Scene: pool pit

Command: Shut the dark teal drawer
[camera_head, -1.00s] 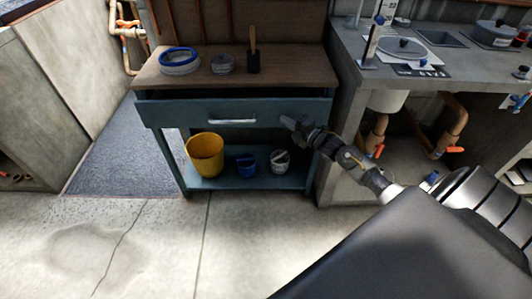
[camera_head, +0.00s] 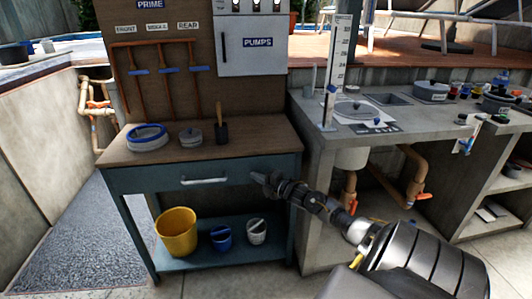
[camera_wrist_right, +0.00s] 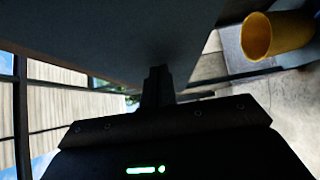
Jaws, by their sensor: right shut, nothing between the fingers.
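The dark teal drawer (camera_head: 230,178) has a pale bar handle (camera_head: 204,181) and sits under the brown top of a teal workbench. Its front looks close to flush with the bench frame, and no open drawer inside shows. My right gripper (camera_head: 258,178) is shut and empty. Its tips are at the drawer front, to the right of the handle, and appear to touch it. In the right wrist view the shut fingers (camera_wrist_right: 158,88) point at the drawer's broad grey face (camera_wrist_right: 150,35). My left gripper is not in view.
A blue-rimmed roll (camera_head: 147,138), a grey lidded pot (camera_head: 190,137) and a brush (camera_head: 221,125) stand on the bench. A yellow bucket (camera_head: 176,232) and two small pails are on the lower shelf. A concrete counter (camera_head: 310,118) adjoins at right.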

